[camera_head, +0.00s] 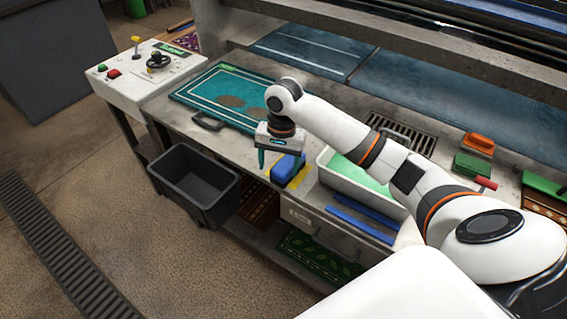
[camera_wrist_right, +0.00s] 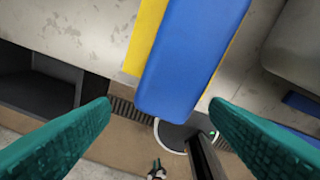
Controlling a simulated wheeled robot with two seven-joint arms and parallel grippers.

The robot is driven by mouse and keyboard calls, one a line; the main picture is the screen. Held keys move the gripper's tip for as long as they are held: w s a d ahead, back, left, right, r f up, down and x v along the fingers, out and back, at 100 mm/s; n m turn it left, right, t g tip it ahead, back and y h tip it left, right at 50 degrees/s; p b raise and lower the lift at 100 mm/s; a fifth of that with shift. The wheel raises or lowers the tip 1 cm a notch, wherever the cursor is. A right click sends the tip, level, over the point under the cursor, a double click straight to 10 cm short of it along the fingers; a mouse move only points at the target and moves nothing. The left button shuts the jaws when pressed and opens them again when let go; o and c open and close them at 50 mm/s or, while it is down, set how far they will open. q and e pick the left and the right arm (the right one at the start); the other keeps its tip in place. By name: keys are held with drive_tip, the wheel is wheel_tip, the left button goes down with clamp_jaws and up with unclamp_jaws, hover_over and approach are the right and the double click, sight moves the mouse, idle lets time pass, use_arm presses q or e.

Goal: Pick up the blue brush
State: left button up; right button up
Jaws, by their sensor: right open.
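The blue brush (camera_head: 287,168) lies on a yellow patch (camera_head: 300,178) near the front edge of the grey counter. My right gripper (camera_head: 280,161) is pointed down over it, with its green fingers open. In the right wrist view, the blue brush (camera_wrist_right: 192,58) lies ahead between the two open fingers of my gripper (camera_wrist_right: 160,106), apart from both. Part of the brush is hidden by the gripper in the head view. My left gripper is not in view.
A white basin with green contents (camera_head: 345,177) stands right of the brush. Blue strips (camera_head: 362,218) lie in front of it. A teal rug (camera_head: 226,96) lies at left. A black bin (camera_head: 205,187) hangs below the counter's front.

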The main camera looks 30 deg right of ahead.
sight(289, 161)
drive_tip(key=d+r+m, duration=0.1)
drive_tip(key=r, duration=0.1)
drive_tip(key=w+d+r+m, duration=0.1)
drive_tip(key=d+r, duration=0.1)
drive_tip(key=r, duration=0.1)
drive_tip(key=w+d+r+m, duration=0.1)
drive_tip(key=d+r+m, duration=0.1)
drive_tip(key=shift+w+d+r, duration=0.15)
drive_tip(key=shift+d, duration=0.1)
drive_tip(key=f, duration=0.4)
drive_tip(key=f+p, duration=0.1)
drive_tip(key=shift+a+f, duration=0.25)
drive_tip(key=shift+f, duration=0.15)
drive_tip(key=f, duration=0.1)
drive_tip(key=f+p, duration=0.1)
drive_tip(key=f, duration=0.1)
drive_tip(key=s+a+f, duration=0.1)
drive_tip(key=shift+f, duration=0.3)
drive_tip(key=shift+a+f, duration=0.15)
drive_tip(key=shift+f, duration=0.3)
drive_tip(key=c, duration=1.1)
wheel_tip(289, 161, up, 10)
drive_tip(key=shift+r+b, duration=0.1)
drive_tip(key=shift+b, duration=0.3)
